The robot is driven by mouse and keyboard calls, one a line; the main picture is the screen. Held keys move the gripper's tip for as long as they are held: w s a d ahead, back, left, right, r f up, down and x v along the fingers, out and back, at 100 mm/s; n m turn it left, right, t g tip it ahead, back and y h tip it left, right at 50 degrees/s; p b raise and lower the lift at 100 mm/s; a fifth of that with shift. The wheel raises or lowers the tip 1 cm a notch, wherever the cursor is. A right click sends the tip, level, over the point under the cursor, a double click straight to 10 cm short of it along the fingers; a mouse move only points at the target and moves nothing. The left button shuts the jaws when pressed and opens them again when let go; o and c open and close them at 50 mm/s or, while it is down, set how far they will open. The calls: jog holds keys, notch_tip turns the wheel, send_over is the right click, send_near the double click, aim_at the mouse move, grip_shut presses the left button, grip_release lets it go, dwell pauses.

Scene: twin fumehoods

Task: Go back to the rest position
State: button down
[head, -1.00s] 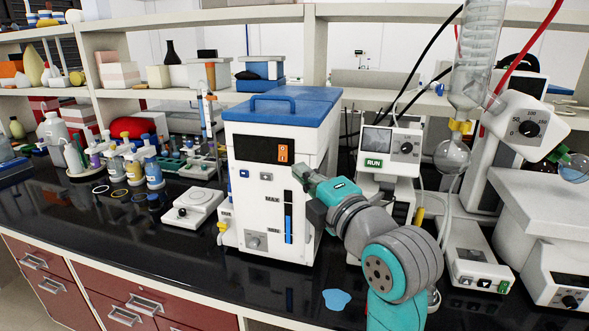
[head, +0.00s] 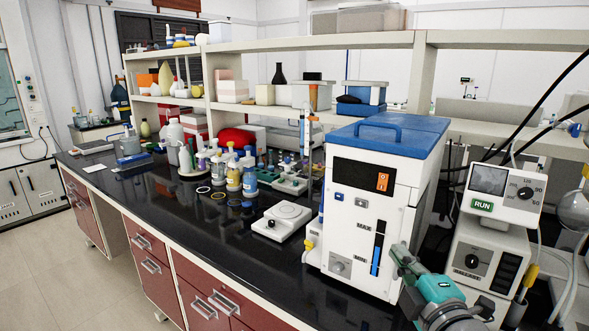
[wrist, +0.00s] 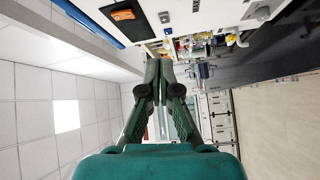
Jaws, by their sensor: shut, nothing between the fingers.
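My gripper (head: 398,252) is at the lower right of the head view, in front of the right part of a white machine (head: 352,215) with a blue lid. It is raised above the bench and holds nothing. In the wrist view my gripper (wrist: 159,68) has its two green fingers drawn together at the tips. The wrist view lies on its side, with the white machine (wrist: 145,15) at the top and the floor at the right.
The black bench (head: 215,250) runs along red drawers (head: 205,308). A small white plate device (head: 282,220) and several bottles (head: 240,170) stand left of the machine. A RUN controller (head: 500,192) stands right. Open floor (head: 75,265) lies at the lower left.

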jog(key=s+f+m+g+h, duration=0.1)
jog(key=s+f+m, duration=0.4)
jog(key=s+f, duration=0.6)
jog(key=s+f+m+g+h, duration=0.1)
jog(key=s+f+m, duration=0.45)
jog(key=f, duration=0.85)
jog(key=s+f+m, duration=0.2)
jog(key=s+m, duration=0.1)
jog(key=s, duration=1)
jog(key=s+a+f+m+g, duration=0.1)
jog(key=s+f+m, duration=0.2)
jog(key=s, duration=1)
jog(key=shift+s+f+m+g, duration=0.2)
jog(key=shift+s+m+g, duration=0.05)
jog(key=shift+m+g, duration=0.1)
jog(key=shift+a, duration=0.1)
